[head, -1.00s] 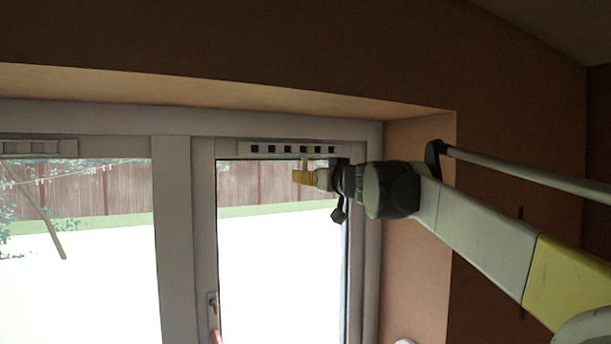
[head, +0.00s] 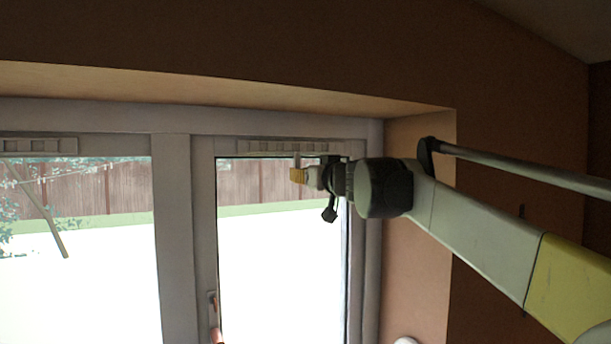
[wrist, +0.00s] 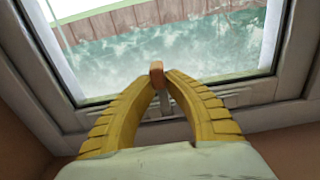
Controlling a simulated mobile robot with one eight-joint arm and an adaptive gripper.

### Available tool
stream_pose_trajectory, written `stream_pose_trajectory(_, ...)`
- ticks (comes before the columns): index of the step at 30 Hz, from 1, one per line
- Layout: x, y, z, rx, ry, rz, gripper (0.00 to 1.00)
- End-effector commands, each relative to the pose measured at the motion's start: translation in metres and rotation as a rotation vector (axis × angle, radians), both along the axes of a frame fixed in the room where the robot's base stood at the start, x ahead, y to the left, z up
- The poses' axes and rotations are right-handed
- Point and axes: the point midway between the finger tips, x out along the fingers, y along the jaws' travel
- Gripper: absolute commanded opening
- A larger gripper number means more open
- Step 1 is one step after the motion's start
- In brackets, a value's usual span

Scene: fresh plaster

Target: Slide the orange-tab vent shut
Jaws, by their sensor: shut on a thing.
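The vent (head: 270,147) is a pale slotted strip along the top of the right window. Its slots look covered, with no dark openings. My gripper (head: 297,175) is at the strip's underside, right of its middle, with its yellow fingers pointing left. In the wrist view, my gripper (wrist: 160,82) has its two ribbed fingers drawn together around the orange tab (wrist: 156,68), whose end shows between the tips. The tab's stem runs towards the vent strip, partly hidden by the fingers. In the head view the fingers hide the tab.
A second vent strip (head: 38,146) sits on the left window. A window handle (head: 213,310) is low on the right window's frame. The deep window reveal (head: 415,180) stands close to the right of my wrist, and its top edge runs above.

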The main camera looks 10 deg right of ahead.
Motion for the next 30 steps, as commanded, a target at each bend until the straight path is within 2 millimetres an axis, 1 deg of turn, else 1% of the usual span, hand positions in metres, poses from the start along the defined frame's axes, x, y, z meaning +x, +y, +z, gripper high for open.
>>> stream_pose_trajectory(1,0.000,0.001,0.001,0.001,0.000,0.003,0.20)
stream_pose_trajectory(3,0.000,0.001,0.001,0.001,0.000,0.003,0.38)
stream_pose_trajectory(11,0.000,0.000,0.000,0.001,0.000,0.001,0.38)
stream_pose_trajectory(14,-0.004,-0.001,0.000,0.000,0.000,0.000,0.38)
stream_pose_trajectory(17,-0.016,-0.004,0.001,0.000,0.000,0.000,0.38)
stream_pose_trajectory(20,-0.037,-0.009,0.001,0.000,0.000,-0.001,0.38)
stream_pose_trajectory(24,-0.068,-0.017,0.000,0.000,0.000,-0.001,0.38)
stream_pose_trajectory(27,-0.088,-0.022,0.000,0.000,0.000,0.000,0.38)
stream_pose_trajectory(30,-0.102,-0.025,0.000,0.000,0.000,0.000,0.38)
